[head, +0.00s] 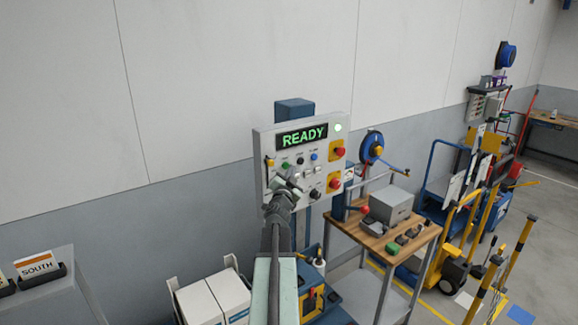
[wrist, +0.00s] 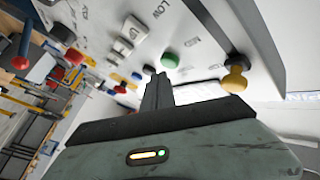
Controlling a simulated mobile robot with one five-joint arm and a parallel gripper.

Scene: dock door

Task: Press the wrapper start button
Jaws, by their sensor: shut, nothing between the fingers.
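A grey control panel (head: 259,140) stands in front of me with a screen (head: 302,137) reading READY in green. A green button (head: 285,166) is on its left part; it also shows in the wrist view (wrist: 170,60). Its label is too small to read, so I cannot confirm it is the wrapper start. A black and a blue button (head: 315,156) sit to its right. My gripper (head: 290,181) is shut and empty, in front of the panel just below the green button. In the wrist view its fingertips (wrist: 158,77) are close beside that button; contact cannot be told.
Red stop buttons on yellow (head: 338,151) line the panel's right side, and a yellow-and-black knob (wrist: 236,70) is near its edge. A wooden-topped bench (head: 415,232) stands right of the panel. White boxes (head: 203,303) are below, and a grey stand (head: 50,300) is at left.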

